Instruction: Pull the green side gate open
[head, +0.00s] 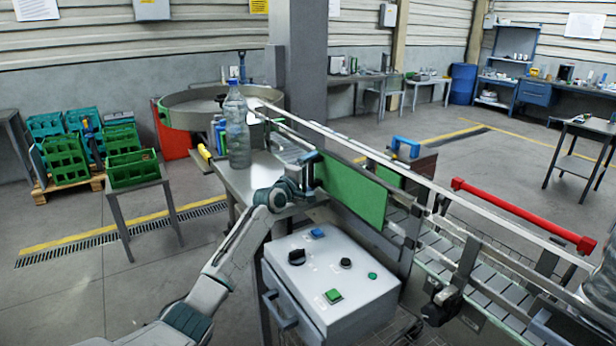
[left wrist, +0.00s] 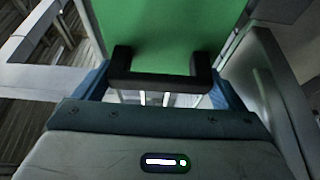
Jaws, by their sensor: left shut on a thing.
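The green side gate (head: 352,191) is a flat green panel standing upright at the near side of the conveyor. My left gripper (head: 308,174) is at the gate's left end in the head view. In the left wrist view the green panel (left wrist: 170,28) fills the top middle, with a black bar handle (left wrist: 160,82) on it. The blue fingers of my left gripper (left wrist: 160,92) are on both sides of this handle, shut on it. The head view hides the handle behind the gripper. My right gripper is not in view.
A grey control box (head: 335,285) with buttons stands just below the gate. A clear bottle (head: 237,130) stands on the metal table left of it. The conveyor (head: 480,285) runs to the lower right, with a red bar (head: 520,213) above it. A second green panel (head: 385,172) stands behind.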

